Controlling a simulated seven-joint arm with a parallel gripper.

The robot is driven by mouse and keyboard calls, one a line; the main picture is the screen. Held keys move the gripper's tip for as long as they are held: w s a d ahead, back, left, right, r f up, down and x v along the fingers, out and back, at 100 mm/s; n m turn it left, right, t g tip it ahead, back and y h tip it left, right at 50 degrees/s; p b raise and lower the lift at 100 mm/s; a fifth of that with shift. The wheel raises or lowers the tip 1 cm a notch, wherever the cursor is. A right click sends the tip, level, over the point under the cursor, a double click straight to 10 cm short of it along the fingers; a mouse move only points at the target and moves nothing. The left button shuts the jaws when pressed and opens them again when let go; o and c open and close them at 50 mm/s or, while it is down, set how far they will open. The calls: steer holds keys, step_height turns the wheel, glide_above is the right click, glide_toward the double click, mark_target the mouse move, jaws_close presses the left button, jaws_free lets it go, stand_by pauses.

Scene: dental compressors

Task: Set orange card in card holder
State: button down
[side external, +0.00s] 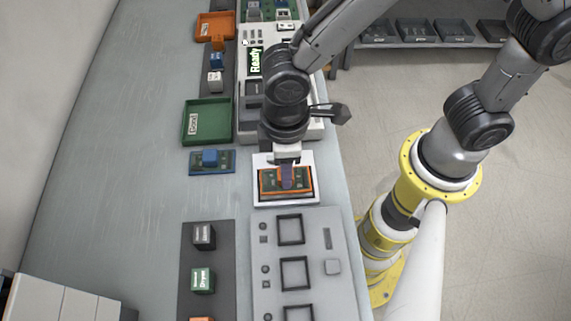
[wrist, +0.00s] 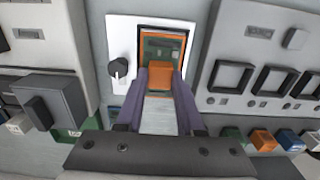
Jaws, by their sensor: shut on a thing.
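The orange card (side external: 267,189) has an orange rim around a green board. It is over or in the white card holder (side external: 257,200); I cannot tell whether it is fully seated. My gripper (side external: 287,178) points down and is shut on the card. In the wrist view the purple fingers of my gripper (wrist: 162,92) close on the card's orange grip block (wrist: 160,78). There the orange card (wrist: 163,46) lies within the outline of the white holder (wrist: 124,32), which has a black knob on its left part. The fingers hide the card's near part.
A blue card (side external: 211,158) lies left of the holder. A green tray (side external: 207,122) and an orange tray (side external: 215,26) stand farther back. A grey panel with square frames (side external: 320,240) is just in front. A dark strip holds small blocks (side external: 203,280). The table's left side is clear.

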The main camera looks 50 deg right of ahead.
steer(key=shift+f, duration=0.7)
stand_by(0.9)
steer(key=shift+c, duration=0.6)
jaws_free()
steer(key=shift+r, duration=3.55)
steer(key=shift+w, duration=0.1)
